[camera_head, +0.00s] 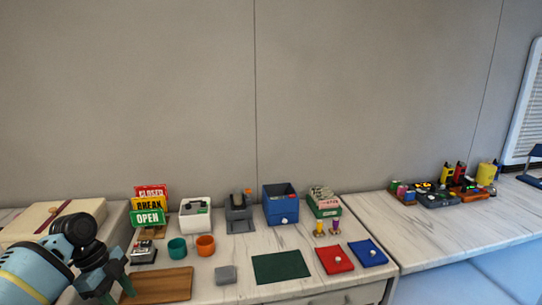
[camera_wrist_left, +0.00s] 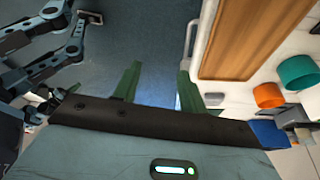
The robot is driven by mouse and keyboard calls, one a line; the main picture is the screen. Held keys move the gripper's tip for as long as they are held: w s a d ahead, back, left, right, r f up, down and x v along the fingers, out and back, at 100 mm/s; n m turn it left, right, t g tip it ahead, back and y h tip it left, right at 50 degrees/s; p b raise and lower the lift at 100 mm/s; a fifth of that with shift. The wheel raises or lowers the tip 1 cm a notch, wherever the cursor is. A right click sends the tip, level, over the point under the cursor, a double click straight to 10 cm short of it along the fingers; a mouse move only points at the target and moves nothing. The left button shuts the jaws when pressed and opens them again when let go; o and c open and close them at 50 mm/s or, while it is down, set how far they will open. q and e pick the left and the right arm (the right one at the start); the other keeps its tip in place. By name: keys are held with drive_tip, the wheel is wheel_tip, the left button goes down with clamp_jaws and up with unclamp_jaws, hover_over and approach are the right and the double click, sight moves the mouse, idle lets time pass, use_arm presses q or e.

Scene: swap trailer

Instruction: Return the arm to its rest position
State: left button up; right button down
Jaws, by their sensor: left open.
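My left arm comes in at the lower left of the head view. Its gripper (camera_head: 118,288) is low at the front left of the counter, beside the brown wooden board (camera_head: 165,285). In the left wrist view the two green fingers of the gripper (camera_wrist_left: 160,68) are apart with nothing between them. Behind them is a grey-blue floor area, and the wooden board (camera_wrist_left: 240,40) lies to the right. My right gripper does not show in the head view, and I cannot make it out in the wrist view.
On the counter (camera_head: 215,255) stand teal (camera_head: 177,248) and orange (camera_head: 205,245) cups, a grey block (camera_head: 225,275), a green mat (camera_head: 280,266), a blue bin (camera_head: 281,210) and stacked signs (camera_head: 149,206). A white handle (camera_wrist_left: 190,40) is near the gripper. Wall space above is clear.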

use_arm(q)
drive_tip(key=s+d+f+n+t+p, duration=0.1)
drive_tip(key=s+d+f+n, duration=0.2)
drive_tip(key=f, duration=0.4)
drive_tip(key=s+d+f+t+p, duration=0.1)
drive_tip(key=s+d+f, duration=0.25)
drive_tip(key=f, duration=0.35)
drive_tip(key=s+d+f+n+t+p, duration=0.25)
drive_tip(key=s+d+f+n, duration=0.5)
drive_tip(key=s, duration=0.55)
drive_tip(key=s+d+r+n+t+y+p, duration=0.1)
drive_tip(key=s+n+t, duration=0.1)
drive_tip(key=s, duration=0.8)
drive_tip(key=s+r+n+t+y, duration=0.1)
drive_tip(key=s+n, duration=0.3)
drive_tip(key=s, duration=0.6)
drive_tip(key=shift+d+r+t+p, duration=0.4)
drive_tip(key=shift+r+t, duration=0.3)
drive_tip(key=shift+t, duration=0.15)
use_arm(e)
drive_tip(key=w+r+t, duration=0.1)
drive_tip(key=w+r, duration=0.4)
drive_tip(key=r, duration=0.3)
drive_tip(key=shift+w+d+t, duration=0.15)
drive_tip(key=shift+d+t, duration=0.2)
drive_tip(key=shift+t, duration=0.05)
